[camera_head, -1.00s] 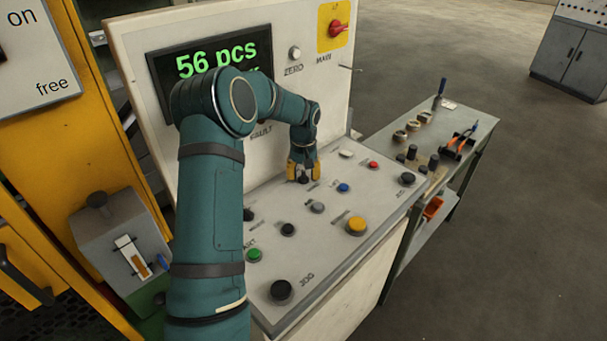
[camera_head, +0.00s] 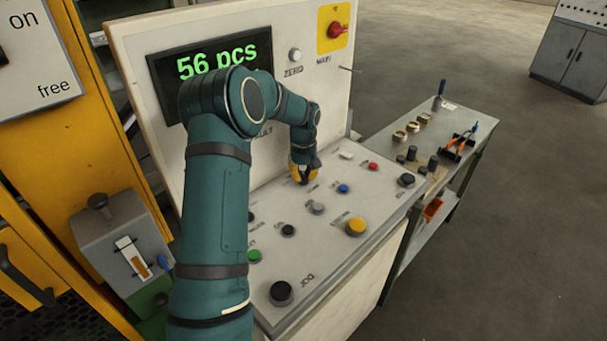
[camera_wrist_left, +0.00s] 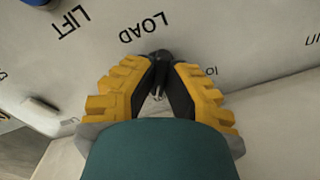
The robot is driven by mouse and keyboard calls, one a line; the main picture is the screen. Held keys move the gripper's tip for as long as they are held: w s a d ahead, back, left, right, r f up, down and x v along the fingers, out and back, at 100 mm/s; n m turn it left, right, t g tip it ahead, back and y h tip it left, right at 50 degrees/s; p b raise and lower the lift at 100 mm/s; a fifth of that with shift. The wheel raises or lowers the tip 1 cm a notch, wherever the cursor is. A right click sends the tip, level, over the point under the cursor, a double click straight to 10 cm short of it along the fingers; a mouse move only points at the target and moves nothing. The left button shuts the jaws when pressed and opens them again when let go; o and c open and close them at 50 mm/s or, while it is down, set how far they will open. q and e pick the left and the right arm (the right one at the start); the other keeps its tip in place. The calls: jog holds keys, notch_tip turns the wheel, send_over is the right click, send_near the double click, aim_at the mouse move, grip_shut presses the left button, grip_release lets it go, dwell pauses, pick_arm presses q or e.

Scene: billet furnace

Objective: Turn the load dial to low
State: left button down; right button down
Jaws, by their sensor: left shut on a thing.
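The load dial (camera_wrist_left: 160,55) is a small dark knob on the sloping panel, beside the printed word LOAD in the left wrist view. My left gripper (camera_wrist_left: 160,75) is shut on it, with yellow padded fingers on either side. In the head view my left gripper (camera_head: 304,172) reaches down to the panel near its upright back. The dial is mostly hidden by the fingers there, and its setting cannot be read. My right gripper is in neither view.
The control panel (camera_head: 325,262) carries several other knobs and buttons close by, including a blue button (camera_head: 343,188), a yellow button (camera_head: 356,227) and a red button (camera_head: 373,166). A display (camera_head: 215,60) reads 56 pcs. A side table (camera_head: 470,122) with tools stands at right.

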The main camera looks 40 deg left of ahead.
pick_arm(q)
jog(key=n+p, duration=0.1)
jog(key=n, duration=0.3)
jog(key=shift+n, duration=0.3)
jog(key=n+p, duration=0.1)
jog(key=n, duration=0.2)
jog(key=shift+n, duration=0.4)
jog(key=n+p, duration=0.2)
jog(key=n, duration=0.2)
jog(key=shift+s+f+n+p, duration=0.1)
jog(key=shift+n+p, duration=0.75)
jog(key=shift+n, duration=0.65)
jog(key=c, duration=1)
grip_release()
